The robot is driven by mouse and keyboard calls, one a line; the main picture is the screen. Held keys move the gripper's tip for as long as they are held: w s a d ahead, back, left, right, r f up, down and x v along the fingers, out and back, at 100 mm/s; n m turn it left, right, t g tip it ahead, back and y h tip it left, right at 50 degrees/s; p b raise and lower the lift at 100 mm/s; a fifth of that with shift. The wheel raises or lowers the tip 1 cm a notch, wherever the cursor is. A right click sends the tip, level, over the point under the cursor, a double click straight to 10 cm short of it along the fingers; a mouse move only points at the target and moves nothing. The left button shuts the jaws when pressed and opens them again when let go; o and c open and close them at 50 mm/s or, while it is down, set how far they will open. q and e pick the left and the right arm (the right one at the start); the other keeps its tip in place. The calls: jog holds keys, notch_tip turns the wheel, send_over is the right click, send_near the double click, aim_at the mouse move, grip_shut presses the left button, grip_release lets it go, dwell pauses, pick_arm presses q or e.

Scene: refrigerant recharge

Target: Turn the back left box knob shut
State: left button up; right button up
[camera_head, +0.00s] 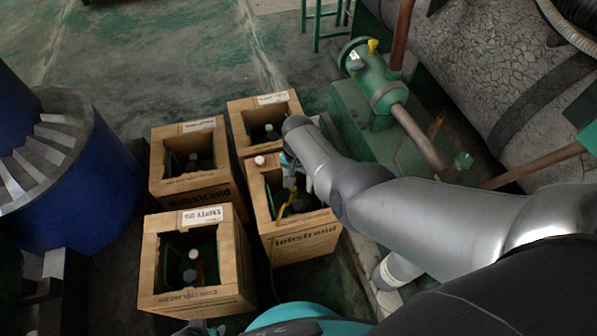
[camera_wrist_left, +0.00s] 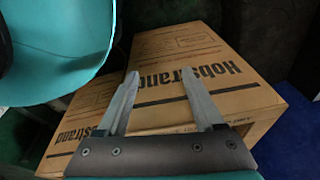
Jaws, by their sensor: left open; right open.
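The back left box (camera_head: 167,183) is an open brown carton in the head view.
The front left box (camera_head: 160,285) and the back right box (camera_head: 240,125) also hold cylinders. A blue drum (camera_head: 100,175) stands left of the boxes. Green pump machinery (camera_head: 375,85) and pipes stand to the right. The floor behind the boxes is clear.

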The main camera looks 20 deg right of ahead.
pick_arm(q)
jog(key=shift+s+a+f+p, duration=0.35)
jog(key=shift+s+a, duration=0.15)
jog(key=shift+s, duration=0.2)
jog(key=shift+s+a+f+p, duration=0.2)
jog(key=shift+s+a+p, duration=0.15)
jog(key=shift+s+a, duration=0.3)
jog(key=shift+s+a+f+p, duration=0.3)
jog(key=shift+s+a+p, duration=0.1)
jog(key=shift+s, duration=0.35)
pick_arm(e)
jog(key=shift+r, duration=1.45)
